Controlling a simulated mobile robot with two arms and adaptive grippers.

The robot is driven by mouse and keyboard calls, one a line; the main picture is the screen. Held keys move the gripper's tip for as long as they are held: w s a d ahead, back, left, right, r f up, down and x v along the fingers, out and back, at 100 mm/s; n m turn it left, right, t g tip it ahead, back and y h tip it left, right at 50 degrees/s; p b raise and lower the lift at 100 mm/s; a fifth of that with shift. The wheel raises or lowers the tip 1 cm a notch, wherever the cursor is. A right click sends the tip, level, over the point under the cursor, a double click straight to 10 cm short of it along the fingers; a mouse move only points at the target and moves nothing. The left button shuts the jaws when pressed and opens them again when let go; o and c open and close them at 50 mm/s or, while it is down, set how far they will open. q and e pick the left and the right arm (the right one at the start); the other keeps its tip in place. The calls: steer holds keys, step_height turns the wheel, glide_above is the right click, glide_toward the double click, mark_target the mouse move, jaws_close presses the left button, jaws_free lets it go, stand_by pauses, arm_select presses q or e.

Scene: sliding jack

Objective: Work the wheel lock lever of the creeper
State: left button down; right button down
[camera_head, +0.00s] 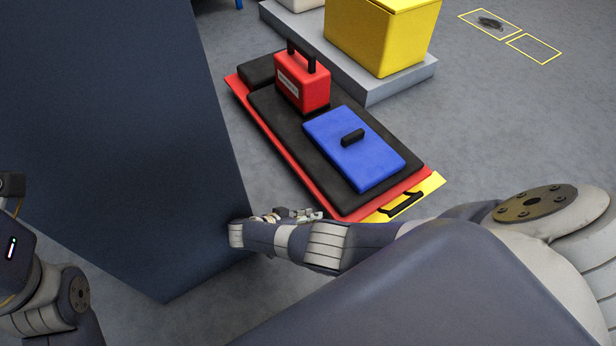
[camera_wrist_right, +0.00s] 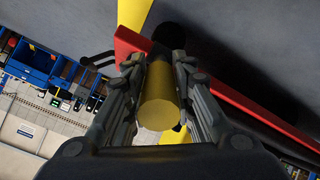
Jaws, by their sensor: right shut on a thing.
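The creeper is a low red board (camera_head: 334,202) with black pads, lying on the floor ahead of me. Its near right end has a yellow plate (camera_head: 430,187) with a black handle (camera_head: 401,204). In the right wrist view, my right gripper (camera_wrist_right: 160,65) is shut on a yellow cylindrical lever (camera_wrist_right: 159,98) beside the creeper's red edge (camera_wrist_right: 225,88). In the head view, the right gripper (camera_head: 296,214) is at the creeper's near left corner, and the lever cannot be made out there. Of my left arm only a part shows at the left edge, without its fingers.
A red case (camera_head: 302,88) and a blue case (camera_head: 352,148) rest on the creeper. A yellow bin (camera_head: 380,38) stands on a grey platform (camera_head: 400,84) behind it. A tall dark block (camera_head: 110,130) stands close on the left.

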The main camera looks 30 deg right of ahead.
steer(key=shift+w, duration=0.2)
steer(key=c, duration=1.3)
jaws_free()
steer(key=shift+c, duration=0.2)
steer(key=shift+s, duration=0.1)
steer(key=shift+r, duration=5)
